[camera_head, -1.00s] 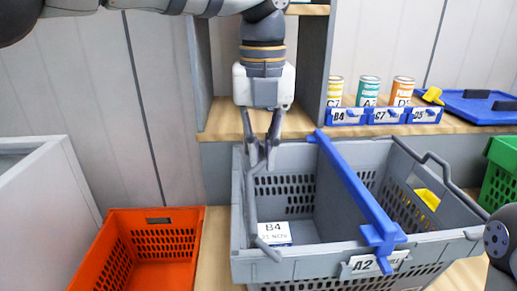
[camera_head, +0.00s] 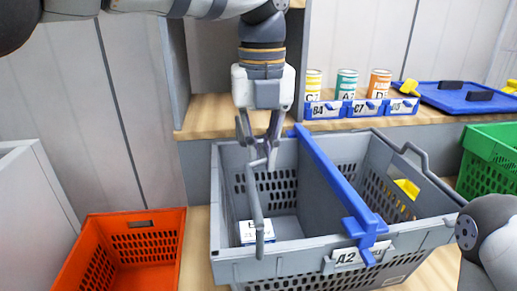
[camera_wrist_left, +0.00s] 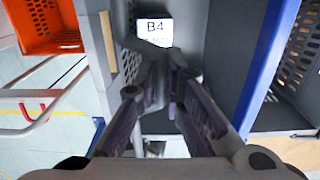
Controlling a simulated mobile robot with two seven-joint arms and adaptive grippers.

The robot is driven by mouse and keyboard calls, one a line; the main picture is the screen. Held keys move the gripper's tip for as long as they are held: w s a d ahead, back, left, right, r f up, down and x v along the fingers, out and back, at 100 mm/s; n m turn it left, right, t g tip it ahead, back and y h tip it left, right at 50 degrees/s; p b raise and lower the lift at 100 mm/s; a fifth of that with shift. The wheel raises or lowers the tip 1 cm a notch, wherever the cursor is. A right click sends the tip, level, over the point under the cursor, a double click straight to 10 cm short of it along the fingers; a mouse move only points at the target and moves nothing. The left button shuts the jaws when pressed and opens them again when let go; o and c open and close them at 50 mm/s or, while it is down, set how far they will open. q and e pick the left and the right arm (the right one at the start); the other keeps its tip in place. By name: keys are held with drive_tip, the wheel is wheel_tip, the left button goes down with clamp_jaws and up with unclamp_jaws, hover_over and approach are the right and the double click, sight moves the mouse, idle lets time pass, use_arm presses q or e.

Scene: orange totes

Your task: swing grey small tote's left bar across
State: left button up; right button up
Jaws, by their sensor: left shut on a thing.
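The grey small tote (camera_head: 290,266) stands on the wooden surface with its label A2 on the front. A blue bar (camera_head: 335,178) runs front to back across its middle. Its thin grey left bar (camera_head: 257,208) stands inward from the left rim, over the left compartment. My left gripper (camera_head: 262,160) is shut on the far part of this bar, above the left compartment. In the left wrist view the fingers (camera_wrist_left: 165,78) are close together; the gripped part is hard to make out. A white box marked B4 (camera_head: 257,231) lies in the left compartment. My right gripper is out of view.
An orange tote (camera_head: 140,218) stands to the left and a green tote (camera_head: 490,150) to the right. Behind, a shelf holds several cans (camera_head: 347,84) and a blue tray (camera_head: 455,97). A yellow thing (camera_head: 406,188) lies in the right compartment.

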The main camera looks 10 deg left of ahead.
use_arm(q)
drive_tip(key=shift+w+d+f, duration=0.25)
drive_tip(key=shift+d+f, duration=0.4)
drive_tip(key=shift+w+d+f, duration=0.15)
drive_tip(key=shift+d+f, duration=0.4)
drive_tip(key=shift+f, duration=0.3)
drive_tip(key=o, duration=1.1)
drive_tip(key=shift+r, duration=0.2)
wheel_tip(320, 180, up, 10)
